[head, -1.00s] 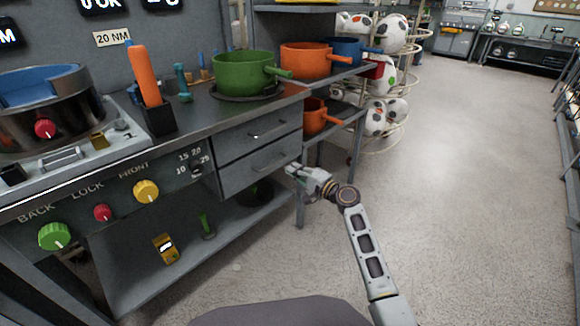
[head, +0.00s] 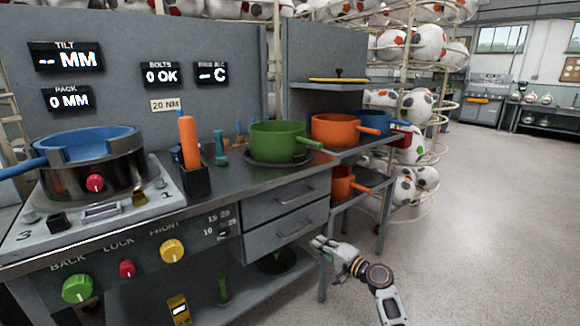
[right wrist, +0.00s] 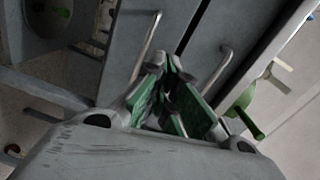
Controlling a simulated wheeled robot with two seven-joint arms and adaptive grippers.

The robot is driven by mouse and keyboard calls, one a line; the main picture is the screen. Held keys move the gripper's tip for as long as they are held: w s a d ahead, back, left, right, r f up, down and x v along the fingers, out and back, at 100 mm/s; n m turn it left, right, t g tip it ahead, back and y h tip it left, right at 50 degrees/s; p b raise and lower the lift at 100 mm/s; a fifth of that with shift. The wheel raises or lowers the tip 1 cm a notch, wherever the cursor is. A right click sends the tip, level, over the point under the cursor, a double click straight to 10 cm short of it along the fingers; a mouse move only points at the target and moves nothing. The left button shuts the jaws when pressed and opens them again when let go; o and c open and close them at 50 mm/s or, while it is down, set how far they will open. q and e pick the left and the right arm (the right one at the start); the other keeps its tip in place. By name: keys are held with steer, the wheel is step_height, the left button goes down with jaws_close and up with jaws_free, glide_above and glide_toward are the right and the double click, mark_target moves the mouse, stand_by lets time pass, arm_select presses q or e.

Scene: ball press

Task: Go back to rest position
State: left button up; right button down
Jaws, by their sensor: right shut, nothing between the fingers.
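My right gripper (head: 322,244) is in front of the bench's right end, just right of the lower drawer (head: 290,228). In the right wrist view its green-padded fingers (right wrist: 170,85) are together and empty, with the drawer handles (right wrist: 147,45) beyond them. I cannot tell the exact gap between the fingers and the drawer fronts. My left gripper is not in view.
The bench carries a press with a blue ring (head: 88,143), an orange-handled tool (head: 189,140) and a green pot (head: 277,141). Orange pots (head: 336,129) stand on the right shelves. Ball racks (head: 415,105) stand behind. Open floor (head: 480,220) lies to the right.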

steer(key=s+d+r+n+g+h, duration=0.15)
steer(key=s+r+n+h, duration=0.25)
steer(key=n, duration=0.5)
steer(key=s+d+f+n+h, duration=0.2)
steer(key=s+f+h, duration=0.15)
steer(key=s, duration=0.45)
arm_select(q)
steer(key=shift+p, duration=0.45)
arm_select(e)
steer(key=s+f+g, duration=0.3)
steer(key=s+f, duration=0.8)
steer(key=s, duration=0.3)
steer(key=s+f+g, duration=0.3)
steer(key=s+f, duration=0.8)
steer(key=s, duration=0.3)
steer(key=shift+a+f+g+h, duration=0.3)
steer(key=shift+f+g+h, duration=0.05)
steer(key=shift+f, duration=0.05)
arm_select(q)
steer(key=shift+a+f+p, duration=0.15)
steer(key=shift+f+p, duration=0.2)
steer(key=shift+p, duration=0.4)
arm_select(e)
steer(key=shift+d+f, duration=0.1)
steer(key=shift+f, duration=0.2)
